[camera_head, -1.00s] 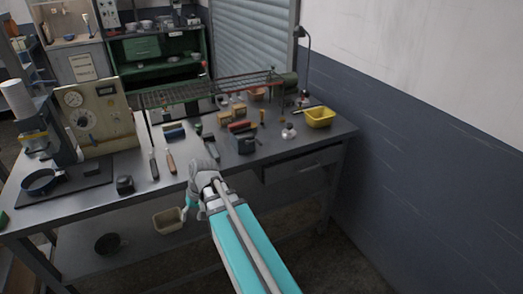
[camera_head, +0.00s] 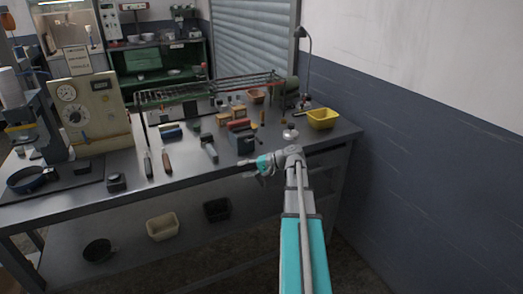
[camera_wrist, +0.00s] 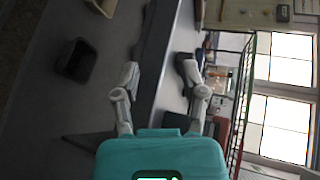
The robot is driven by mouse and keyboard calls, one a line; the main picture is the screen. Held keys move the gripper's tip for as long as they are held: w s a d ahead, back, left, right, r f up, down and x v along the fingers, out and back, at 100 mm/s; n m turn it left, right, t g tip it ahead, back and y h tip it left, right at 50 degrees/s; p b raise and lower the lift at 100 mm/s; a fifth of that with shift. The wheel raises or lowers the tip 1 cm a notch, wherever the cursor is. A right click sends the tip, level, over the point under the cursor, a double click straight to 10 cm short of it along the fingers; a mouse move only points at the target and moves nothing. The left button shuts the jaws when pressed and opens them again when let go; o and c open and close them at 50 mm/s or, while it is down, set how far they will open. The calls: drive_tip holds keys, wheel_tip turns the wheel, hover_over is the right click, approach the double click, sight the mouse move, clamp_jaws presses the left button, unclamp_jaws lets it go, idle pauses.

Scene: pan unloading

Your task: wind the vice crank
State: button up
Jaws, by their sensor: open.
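A small dark vice-like block (camera_head: 243,143) with a red part on top stands near the front edge of the workbench. Its crank is too small to make out. My gripper (camera_head: 251,169) is just in front of the bench edge, below and near this block, pointing left in the head view. In the wrist view my gripper (camera_wrist: 158,72) has its two fingers well apart, with nothing held between them. The bench's front edge shows between and beyond the fingers.
A yellow bin (camera_head: 321,118) and a lamp (camera_head: 307,65) stand at the bench's right end. A wire rack (camera_head: 210,91) spans the back. Hand tools lie left of the block. Bins, one black (camera_head: 217,209), sit on the lower shelf. A wall bounds the right.

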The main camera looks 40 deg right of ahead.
sight(261, 143)
drive_tip(key=s+d+r+m+t+b, duration=0.1)
drive_tip(key=s+d+t+b, duration=0.1)
drive_tip(key=d, duration=0.7)
drive_tip(key=s+d+r+m+t+b, duration=0.2)
drive_tip(key=s+d+t, duration=0.2)
drive_tip(key=d, duration=0.6)
drive_tip(key=shift+s+t, duration=0.2)
drive_tip(key=shift+t, duration=0.1)
drive_tip(key=shift+w+a, duration=0.1)
drive_tip(key=p+x, duration=0.1)
drive_tip(key=x, duration=1.2)
drive_tip(key=shift+w+a, duration=0.1)
drive_tip(key=shift+w, duration=0.25)
clamp_jaws()
